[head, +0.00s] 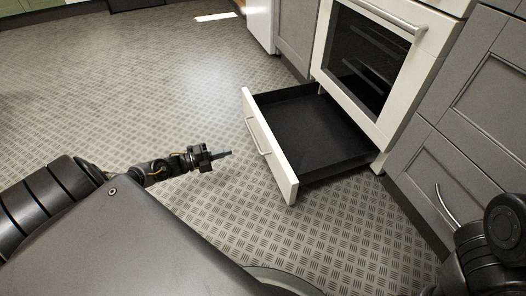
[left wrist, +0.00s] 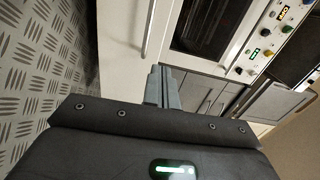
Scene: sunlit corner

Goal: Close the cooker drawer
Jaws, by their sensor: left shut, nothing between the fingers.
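The cooker drawer (head: 266,146) stands pulled out below the white cooker (head: 425,48) in the head view. It has a white front with a bar handle (head: 256,137) and a dark, empty inside. My left gripper (head: 228,153) is shut and empty, to the left of the drawer front and apart from it. In the left wrist view the shut fingers (left wrist: 162,84) point towards the cooker, with its oven door and several knobs beyond. My right arm shows at the lower right of the head view, but its gripper's fingers cannot be made out.
Grey cabinets (head: 470,100) stand to the right of the cooker, and another grey cabinet (head: 296,30) is on its left. The patterned floor (head: 140,90) is clear to the left and in front of the drawer.

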